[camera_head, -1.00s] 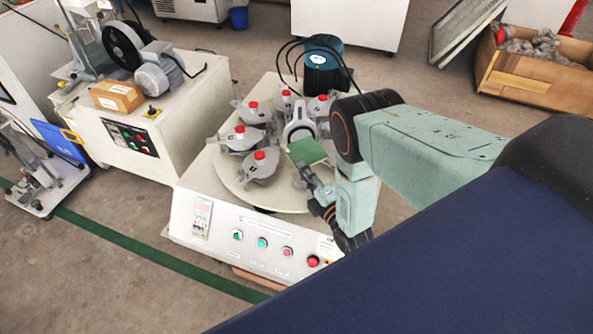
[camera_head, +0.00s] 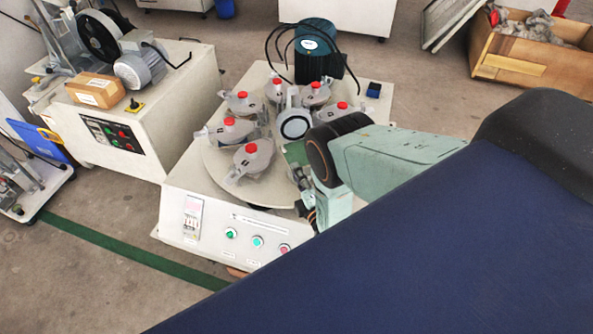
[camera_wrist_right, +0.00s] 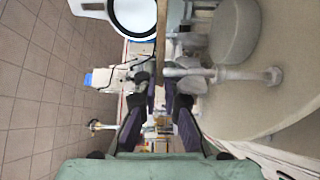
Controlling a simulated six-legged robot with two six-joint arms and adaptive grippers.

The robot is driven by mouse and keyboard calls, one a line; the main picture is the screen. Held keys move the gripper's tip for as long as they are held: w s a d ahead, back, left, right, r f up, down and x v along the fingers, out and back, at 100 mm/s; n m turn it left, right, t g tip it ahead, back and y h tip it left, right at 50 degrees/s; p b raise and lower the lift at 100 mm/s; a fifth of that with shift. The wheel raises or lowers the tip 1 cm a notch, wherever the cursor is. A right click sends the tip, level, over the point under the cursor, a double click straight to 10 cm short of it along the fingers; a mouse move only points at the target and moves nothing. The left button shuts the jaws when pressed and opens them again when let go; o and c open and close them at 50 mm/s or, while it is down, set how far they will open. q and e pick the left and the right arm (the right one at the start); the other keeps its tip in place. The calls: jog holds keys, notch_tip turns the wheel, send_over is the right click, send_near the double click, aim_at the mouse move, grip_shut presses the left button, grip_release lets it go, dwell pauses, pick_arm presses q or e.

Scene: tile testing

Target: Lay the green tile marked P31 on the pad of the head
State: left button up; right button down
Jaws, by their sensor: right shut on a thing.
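The green tile (camera_head: 296,153) shows partly behind my right wrist in the head view, just below the raised head with its round pale pad (camera_head: 294,124). My right gripper (camera_head: 301,176) is shut on the tile and largely hidden by my own arm. In the right wrist view the tile (camera_wrist_right: 161,38) is a thin edge-on strip between the fingertips (camera_wrist_right: 165,84). The pad (camera_wrist_right: 134,14), white inside a dark ring, lies at its upper left. The tile looks apart from the pad there. The P31 mark is not readable. My left gripper is not in view.
Several grey heads with red knobs (camera_head: 252,148) stand around the round turntable (camera_head: 213,160). A teal motor (camera_head: 314,52) with black cables stands behind them. The control panel (camera_head: 225,228) faces the front. A white machine (camera_head: 185,125) stands at the left.

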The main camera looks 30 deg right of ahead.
aim_at(297, 194)
jog(key=shift+f+b, duration=1.3)
jog(key=shift+f, duration=0.3)
jog(key=shift+w+f+b, duration=0.1)
jog(key=shift+f+b, duration=0.4)
jog(key=shift+f, duration=0.9)
jog(key=shift+f, duration=0.35)
jog(key=c, duration=1.4)
grip_release()
